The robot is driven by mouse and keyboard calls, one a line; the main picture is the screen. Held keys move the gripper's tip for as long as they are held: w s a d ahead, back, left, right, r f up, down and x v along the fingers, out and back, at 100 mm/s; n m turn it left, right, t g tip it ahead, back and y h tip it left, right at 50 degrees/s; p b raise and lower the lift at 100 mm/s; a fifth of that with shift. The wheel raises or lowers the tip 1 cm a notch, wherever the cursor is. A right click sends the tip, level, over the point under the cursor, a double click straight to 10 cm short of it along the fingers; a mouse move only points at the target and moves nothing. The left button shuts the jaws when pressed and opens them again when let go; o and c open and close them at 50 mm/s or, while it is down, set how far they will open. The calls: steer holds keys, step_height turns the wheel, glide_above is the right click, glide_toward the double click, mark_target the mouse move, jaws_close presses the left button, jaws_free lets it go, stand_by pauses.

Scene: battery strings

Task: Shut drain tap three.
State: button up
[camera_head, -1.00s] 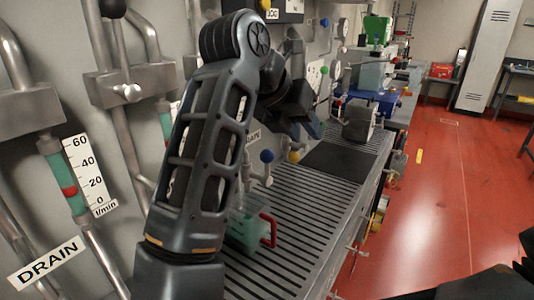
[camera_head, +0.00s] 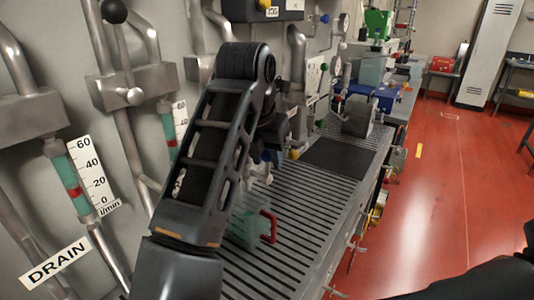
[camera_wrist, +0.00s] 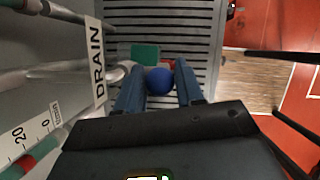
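A blue ball knob (camera_wrist: 159,81), apparently on a drain tap, shows in the wrist view beside the wall pipes and a DRAIN label (camera_wrist: 96,62). My gripper (camera_wrist: 159,70) is there with its two dark blue fingers on either side of the knob. The fingers look spread, with small gaps to the ball; contact is not clear. In the head view my arm hides most of the gripper and the knob. No number is readable on this tap, so I cannot tell which one it is.
A translucent green jug (camera_head: 245,230) with a red handle (camera_head: 268,227) stands on the slatted bench (camera_head: 300,215) below. A yellow knob (camera_head: 294,154) lies just beyond my arm. Pipes and flow gauges (camera_head: 88,175) line the left wall.

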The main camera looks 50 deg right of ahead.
steer(key=shift+d+f, duration=0.1)
steer(key=shift+f, duration=0.05)
steer(key=shift+c, duration=0.3)
jaws_close()
